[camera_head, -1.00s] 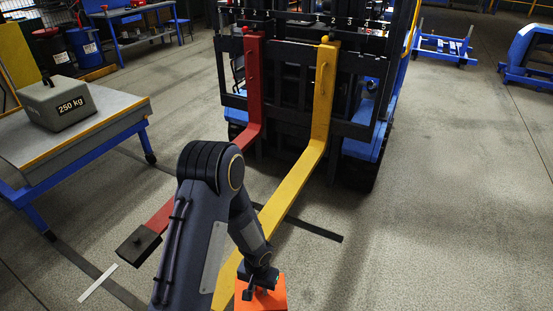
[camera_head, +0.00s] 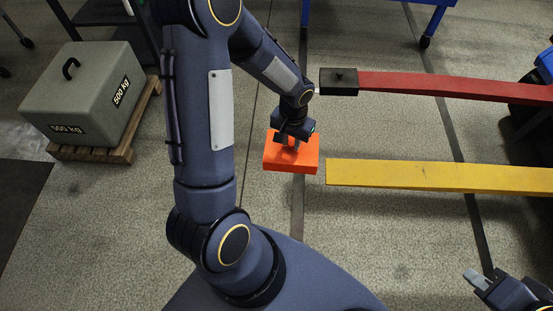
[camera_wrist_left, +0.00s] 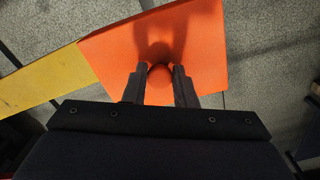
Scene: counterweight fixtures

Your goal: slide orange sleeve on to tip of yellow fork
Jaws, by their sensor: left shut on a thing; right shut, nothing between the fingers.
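The orange sleeve (camera_head: 290,162) hangs just left of the free tip of the yellow fork (camera_head: 430,176) in the head view, with a small gap between them. My left gripper (camera_head: 291,143) is above the sleeve and shut on its round knob, which shows between the fingers in the left wrist view (camera_wrist_left: 160,76). In that view the sleeve (camera_wrist_left: 200,45) lies over part of the yellow fork (camera_wrist_left: 45,82). The sleeve's opening is hidden. My right gripper (camera_head: 472,277) is at the lower right of the head view, shut and empty, away from the fork.
The red fork (camera_head: 450,87) runs beside the yellow one, with a black sleeve (camera_head: 339,82) on its tip. A grey 500 kg weight (camera_head: 85,95) stands on a wooden pallet (camera_head: 125,150) at the left. The floor below the yellow fork is clear.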

